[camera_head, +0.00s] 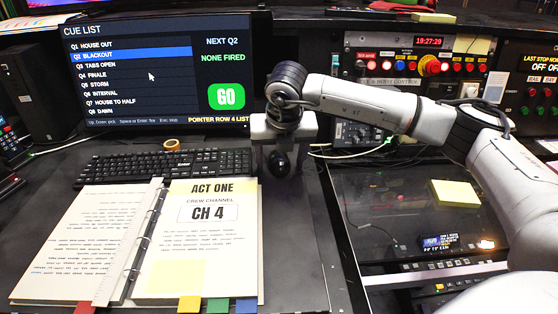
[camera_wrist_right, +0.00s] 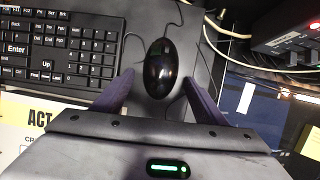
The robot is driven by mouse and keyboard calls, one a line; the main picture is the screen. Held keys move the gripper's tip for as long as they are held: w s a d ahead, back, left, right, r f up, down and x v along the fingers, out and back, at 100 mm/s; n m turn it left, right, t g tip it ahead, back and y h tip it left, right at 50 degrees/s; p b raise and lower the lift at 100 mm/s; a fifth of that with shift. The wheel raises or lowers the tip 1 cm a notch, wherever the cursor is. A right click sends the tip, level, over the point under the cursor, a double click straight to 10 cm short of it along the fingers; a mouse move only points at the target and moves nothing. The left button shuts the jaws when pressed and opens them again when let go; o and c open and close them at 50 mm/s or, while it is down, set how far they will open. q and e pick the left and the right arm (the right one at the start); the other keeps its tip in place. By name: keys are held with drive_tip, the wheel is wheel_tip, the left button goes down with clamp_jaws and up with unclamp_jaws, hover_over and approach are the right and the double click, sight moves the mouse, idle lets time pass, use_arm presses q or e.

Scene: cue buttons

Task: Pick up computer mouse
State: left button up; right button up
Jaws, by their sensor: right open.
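The black computer mouse (camera_wrist_right: 161,67) lies on the dark desk, and in the right wrist view it sits between and just ahead of the two fingers. In the head view the mouse (camera_head: 279,163) shows below my right gripper (camera_head: 280,150), to the right of the keyboard. My right gripper (camera_wrist_right: 160,92) is open and points down over the mouse, with one finger on each side. I cannot tell from these views whether the fingers touch it. My left gripper is not in view.
A black keyboard (camera_head: 140,166) is left of the mouse. An open binder (camera_head: 208,240) lies in front of it. The cue list monitor (camera_head: 155,75) stands behind. A control panel (camera_head: 420,65) and cables (camera_head: 350,152) are to the right.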

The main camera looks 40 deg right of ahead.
sight(280, 162)
drive_tip(key=c, duration=0.6)
drive_tip(key=shift+c, duration=0.7)
drive_tip(key=shift+r, duration=0.1)
wheel_tip(280, 162, up, 10)
drive_tip(key=shift+b, duration=0.45)
